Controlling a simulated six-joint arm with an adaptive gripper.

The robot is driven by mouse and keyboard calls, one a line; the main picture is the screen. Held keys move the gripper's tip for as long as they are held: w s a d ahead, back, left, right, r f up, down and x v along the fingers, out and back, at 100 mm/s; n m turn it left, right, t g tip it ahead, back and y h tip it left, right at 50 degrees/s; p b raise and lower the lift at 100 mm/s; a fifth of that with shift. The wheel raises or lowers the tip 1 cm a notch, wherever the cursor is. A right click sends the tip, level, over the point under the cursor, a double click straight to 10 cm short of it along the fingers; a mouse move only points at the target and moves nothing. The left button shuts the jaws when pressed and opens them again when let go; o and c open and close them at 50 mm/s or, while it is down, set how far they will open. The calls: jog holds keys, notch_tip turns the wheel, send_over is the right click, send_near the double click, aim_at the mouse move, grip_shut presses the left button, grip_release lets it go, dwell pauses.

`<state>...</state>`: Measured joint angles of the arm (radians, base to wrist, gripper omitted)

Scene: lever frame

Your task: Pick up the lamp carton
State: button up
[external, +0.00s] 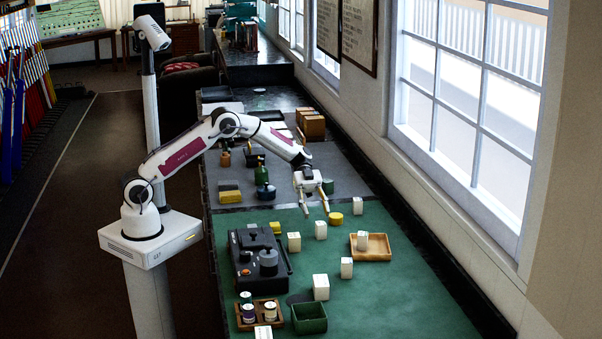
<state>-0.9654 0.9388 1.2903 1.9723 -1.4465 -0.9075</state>
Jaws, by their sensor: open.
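Several small white cartons stand on the green table mat (410,305). One white carton (294,242) is left of centre, another white carton (321,230) is right of it, and a white carton (346,268) and a larger white carton (321,287) stand nearer the camera. A white carton (362,241) is at the wooden tray (383,256), and another (358,205) stands further back. I cannot tell which is the lamp carton, as no labels are legible. My gripper (316,212) is open and empty, pointing down above the far part of the mat.
A black device (246,277) with round knobs stands at the left. A wooden rack (244,325) with jars and a green open box (310,330) are at the front. A round yellow tin (336,219) is close to my gripper in the picture. The mat's right front is clear.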

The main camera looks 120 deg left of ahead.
aim_at(319, 222)
jog(key=shift+x, duration=1.05)
jog(key=shift+f+x, duration=0.25)
jog(key=shift+x, duration=1.05)
jog(key=shift+f+x, duration=0.25)
jog(key=shift+x, duration=1.05)
jog(key=shift+s+a, duration=0.15)
jog(key=shift+a, duration=0.05)
jog(key=c, duration=0.9)
